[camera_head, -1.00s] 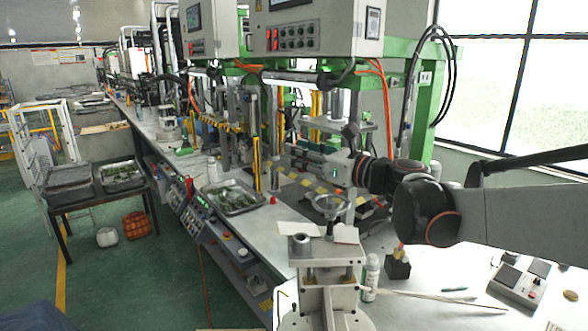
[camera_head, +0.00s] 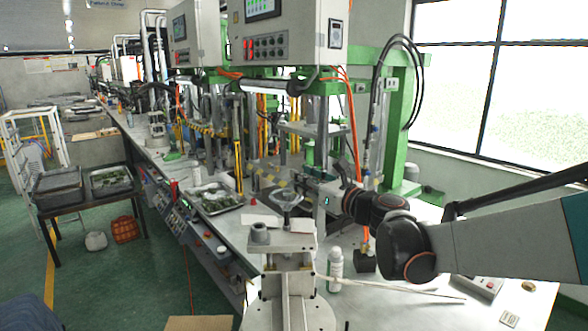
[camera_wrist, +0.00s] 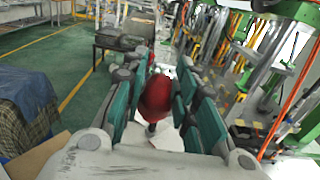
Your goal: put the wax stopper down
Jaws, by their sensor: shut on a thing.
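In the wrist view, a rounded red thing with a short dark tip, which looks like the wax stopper (camera_wrist: 156,96), sits between the teal pads of my gripper (camera_wrist: 155,85). My gripper is shut on it, with pads on both sides. In the head view my gripper (camera_head: 300,178) reaches left from my arm, over the bench and behind the metal stand. The stopper cannot be made out there.
Green-framed machines with a control box (camera_head: 290,37) rise behind my gripper. A side table (camera_head: 84,200) stands left.

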